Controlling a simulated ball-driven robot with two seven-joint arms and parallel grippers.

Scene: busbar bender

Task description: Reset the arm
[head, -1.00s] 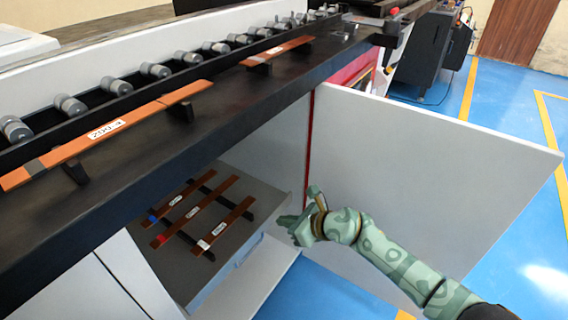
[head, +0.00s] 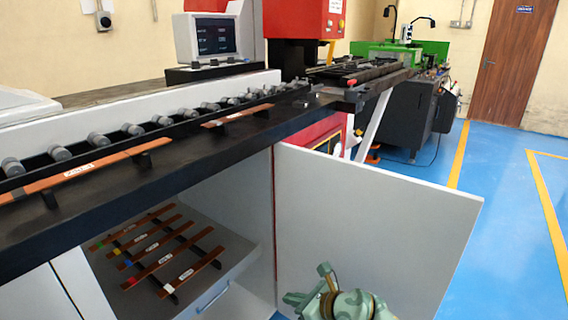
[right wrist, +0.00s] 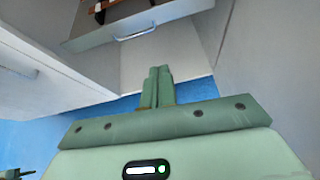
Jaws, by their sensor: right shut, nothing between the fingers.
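My right arm shows at the bottom of the head view, in front of the open cabinet door (head: 375,220). Its gripper (head: 298,300) is near the cabinet's lower right side, partly cut off by the lower edge. In the right wrist view the two fingers (right wrist: 157,72) are together, with nothing between them. Beyond them is the drawer (right wrist: 137,28) with its handle. My left gripper is not in view.
A pull-out shelf (head: 215,297) in the cabinet holds several copper bars (head: 175,257) on black supports. A black bench (head: 150,175) with rollers and more bars runs above. Blue floor (head: 500,210) is clear at right.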

